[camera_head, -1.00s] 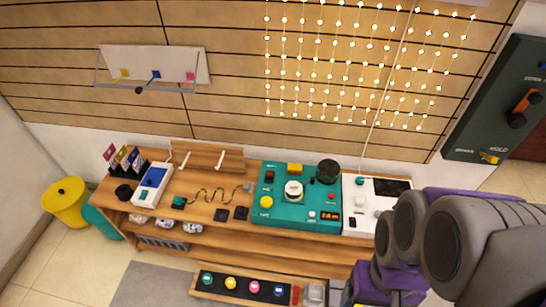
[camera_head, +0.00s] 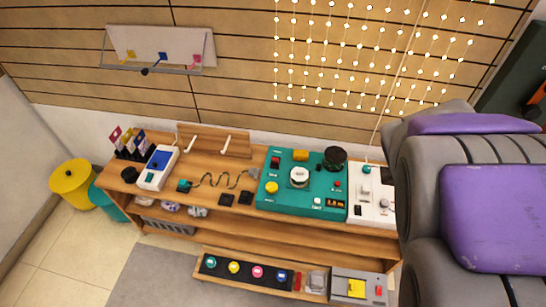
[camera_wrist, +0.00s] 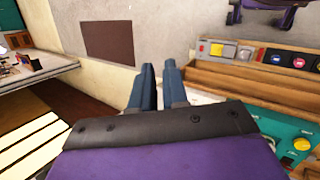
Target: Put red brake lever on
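The wall rack at the upper left of the head view (camera_head: 122,68) has a white back and three small levers: a yellow one (camera_head: 131,54), a dark blue one (camera_head: 155,66) and a pinkish-red one (camera_head: 197,58) at its right end. I cannot tell for sure which part is the red brake lever. My gripper (camera_wrist: 159,66) shows in the wrist view as two dark blue fingers with a narrow gap between them and nothing held. It is apart from the rack. In the head view my arm fills the right side and my gripper is not seen.
A wooden bench (camera_head: 215,165) stands along the wall with a teal control panel (camera_head: 315,172), a white panel (camera_head: 371,205) and a blue-white device (camera_head: 156,168). A lower box (camera_head: 222,278) holds coloured buttons. A yellow bin (camera_head: 72,187) stands left.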

